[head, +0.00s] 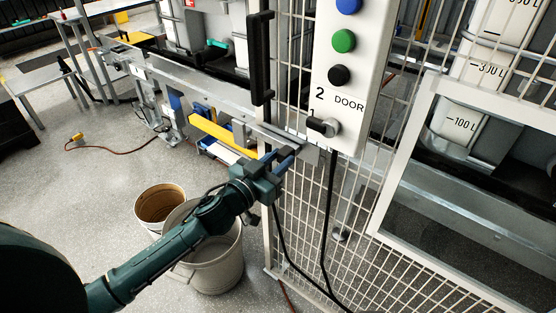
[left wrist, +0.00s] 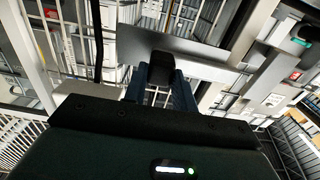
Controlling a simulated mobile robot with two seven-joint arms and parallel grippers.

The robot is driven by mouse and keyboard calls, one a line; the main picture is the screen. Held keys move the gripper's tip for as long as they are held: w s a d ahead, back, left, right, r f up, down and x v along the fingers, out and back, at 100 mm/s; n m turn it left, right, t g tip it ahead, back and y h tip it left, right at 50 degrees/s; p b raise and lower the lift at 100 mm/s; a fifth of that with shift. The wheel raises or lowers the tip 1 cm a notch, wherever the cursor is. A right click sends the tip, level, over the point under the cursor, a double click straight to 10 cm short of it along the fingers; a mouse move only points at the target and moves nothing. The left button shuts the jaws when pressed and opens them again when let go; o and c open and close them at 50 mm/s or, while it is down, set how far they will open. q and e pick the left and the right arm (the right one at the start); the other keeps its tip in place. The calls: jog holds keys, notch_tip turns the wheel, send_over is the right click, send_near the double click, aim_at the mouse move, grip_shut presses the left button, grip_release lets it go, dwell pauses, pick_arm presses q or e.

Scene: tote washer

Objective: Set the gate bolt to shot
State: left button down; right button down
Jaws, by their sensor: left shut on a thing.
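The gate bolt shows as a flat grey metal plate (head: 311,155) at the edge of the mesh gate (head: 305,210). It also shows in the left wrist view as a grey plate (left wrist: 190,49) with a dark knob (left wrist: 162,65) on it. My left gripper (head: 283,160) is at the plate, below the control box. In the left wrist view its blue fingers (left wrist: 161,84) are shut on the dark knob. The gripper hides most of the knob in the head view. I cannot tell how far the bolt is slid. My right gripper is not in view.
A white control box (head: 348,85) with blue, green and black buttons and a DOOR switch (head: 322,126) is just above my gripper. A black upright handle (head: 260,58) is up left. A bucket (head: 215,262) and a brown-lined bucket (head: 160,204) stand on the floor below.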

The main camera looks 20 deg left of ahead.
aim_at(272, 141)
pick_arm(q)
jog(key=shift+w+a+p, duration=0.2)
jog(key=shift+w+a, duration=0.1)
jog(key=shift+a, duration=0.55)
jog(key=shift+w+a+p, duration=0.15)
jog(key=shift+w+a, duration=0.2)
jog(key=shift+a, duration=0.55)
jog(key=shift+w+a+p, duration=0.2)
jog(key=shift+w+a, duration=0.1)
jog(key=shift+a, duration=0.55)
jog(key=c, duration=1.2)
grip_release()
jog(key=shift+o, duration=0.4)
jog(key=shift+s+a+f, duration=0.1)
jog(key=shift+s+a, duration=0.05)
jog(key=shift+s, duration=0.4)
jog(key=b+v, duration=0.1)
jog(key=v, duration=1.1)
jog(key=shift+b, duration=0.3)
